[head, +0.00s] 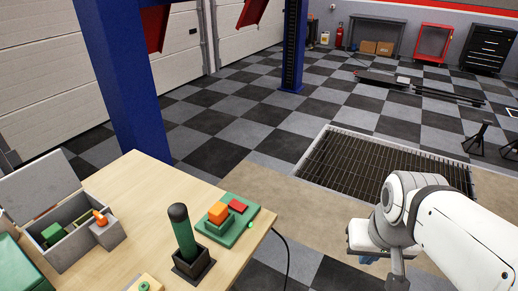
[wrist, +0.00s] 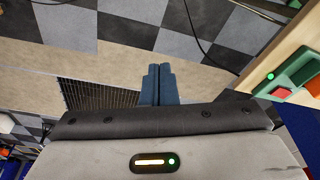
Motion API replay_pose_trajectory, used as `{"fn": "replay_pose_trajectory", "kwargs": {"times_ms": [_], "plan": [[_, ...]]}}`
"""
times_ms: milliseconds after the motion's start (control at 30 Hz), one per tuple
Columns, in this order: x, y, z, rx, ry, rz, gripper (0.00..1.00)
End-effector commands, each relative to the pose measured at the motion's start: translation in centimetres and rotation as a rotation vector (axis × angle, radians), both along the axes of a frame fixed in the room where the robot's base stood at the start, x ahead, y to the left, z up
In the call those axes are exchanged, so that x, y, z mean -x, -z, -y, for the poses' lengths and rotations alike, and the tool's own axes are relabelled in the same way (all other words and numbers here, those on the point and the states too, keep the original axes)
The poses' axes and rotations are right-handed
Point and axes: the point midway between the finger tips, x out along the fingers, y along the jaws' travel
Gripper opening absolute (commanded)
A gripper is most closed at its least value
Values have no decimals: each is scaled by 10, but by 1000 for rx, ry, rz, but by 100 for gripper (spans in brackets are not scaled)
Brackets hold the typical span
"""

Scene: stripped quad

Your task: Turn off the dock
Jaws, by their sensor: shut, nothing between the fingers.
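What looks like the dock (head: 236,228) is a green plate near the right edge of the wooden table. An orange block sits in a raised green holder on it, with a flat red button or switch (head: 238,206) beside it. In the wrist view the dock (wrist: 295,93) is cut off at the right edge; its red part (wrist: 281,93) and a lit green light (wrist: 270,77) show. My gripper (wrist: 158,72) has blue fingers closed together with nothing between them. It is off the table's right side, apart from the dock, and is mostly hidden in the head view.
A dark green cylinder (head: 182,232) stands upright in a black holder close to the dock. An open grey box (head: 70,250) is at the table's left. A black cable (head: 286,255) hangs off the right edge. A floor grate (head: 385,165) lies beyond; the blue post (head: 125,80) rises behind.

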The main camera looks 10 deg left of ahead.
Motion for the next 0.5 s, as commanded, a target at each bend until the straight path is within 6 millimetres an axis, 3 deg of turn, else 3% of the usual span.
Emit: {"fn": "replay_pose_trajectory", "kwargs": {"times_ms": [400, 500], "plan": [[0, 0, -1, -2, 1, 0, 0], [-4, -1, -10, -38, 8, -1, 0]]}}
